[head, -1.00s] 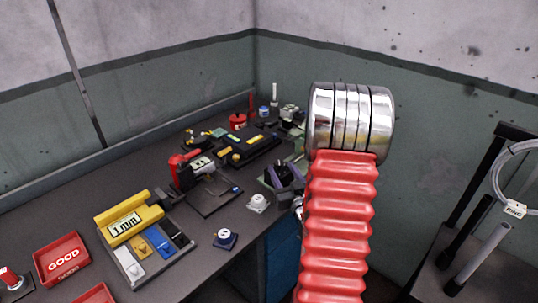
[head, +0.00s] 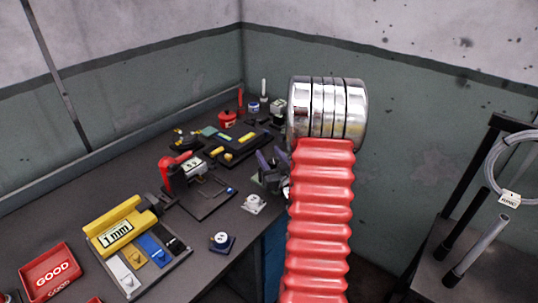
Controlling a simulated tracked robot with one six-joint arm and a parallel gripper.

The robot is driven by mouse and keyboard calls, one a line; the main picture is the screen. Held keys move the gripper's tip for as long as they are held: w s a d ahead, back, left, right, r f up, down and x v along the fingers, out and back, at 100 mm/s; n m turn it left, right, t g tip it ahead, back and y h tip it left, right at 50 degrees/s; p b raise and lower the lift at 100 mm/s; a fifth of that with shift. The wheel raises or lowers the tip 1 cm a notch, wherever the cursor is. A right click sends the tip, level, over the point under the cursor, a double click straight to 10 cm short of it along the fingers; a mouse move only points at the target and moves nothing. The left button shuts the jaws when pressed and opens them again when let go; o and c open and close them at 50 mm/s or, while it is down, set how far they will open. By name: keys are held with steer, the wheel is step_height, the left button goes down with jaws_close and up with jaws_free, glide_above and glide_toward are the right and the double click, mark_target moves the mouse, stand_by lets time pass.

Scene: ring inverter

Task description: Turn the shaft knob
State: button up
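A small white round knob on a pale base (head: 253,204) sits near the table's right edge in the head view. Another white knob on a dark blue base (head: 221,241) sits nearer to me. I cannot tell whether either is the shaft knob. My red ribbed arm with its silver joint rises at the middle right and hides part of the table edge. Dark purple prongs, which look like my gripper (head: 270,167), show just left of the arm, above and behind the pale-based knob and apart from it. Their opening and anything between them are unclear.
A yellow device reading "1 mm" (head: 115,233) and a red GOOD tray (head: 53,271) are at the left. A red-handled tool (head: 176,170) and a black fixture (head: 238,148) stand farther back. A ring on a black stand (head: 510,165) is at right.

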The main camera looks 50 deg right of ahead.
steer(key=c, duration=0.9)
steer(key=shift+d, duration=0.1)
steer(key=shift+a+n+t+y, duration=0.25)
steer(key=shift+n+y, duration=0.35)
steer(key=shift+y, duration=0.3)
steer(key=shift+w+a+n+t+y, duration=0.1)
steer(key=shift+a+n+t+y, duration=0.2)
steer(key=shift+n+y, duration=0.6)
steer(key=shift+a+n+t+y, duration=0.2)
steer(key=shift+n+y, duration=0.3)
steer(key=shift+y, duration=0.7)
steer(key=shift+a+n+g+y, duration=0.15)
steer(key=shift+a+n+y, duration=0.1)
steer(key=shift+n+y, duration=0.8)
steer(key=shift+a+n+g+y, duration=0.2)
steer(key=shift+n+y, duration=0.35)
steer(key=shift+y, duration=0.85)
steer(key=shift+a+n+g+y, duration=0.1)
steer(key=shift+a+n+y, duration=0.2)
steer(key=shift+n+y, duration=0.75)
steer(key=shift+y, duration=0.4)
steer(key=o, duration=1)
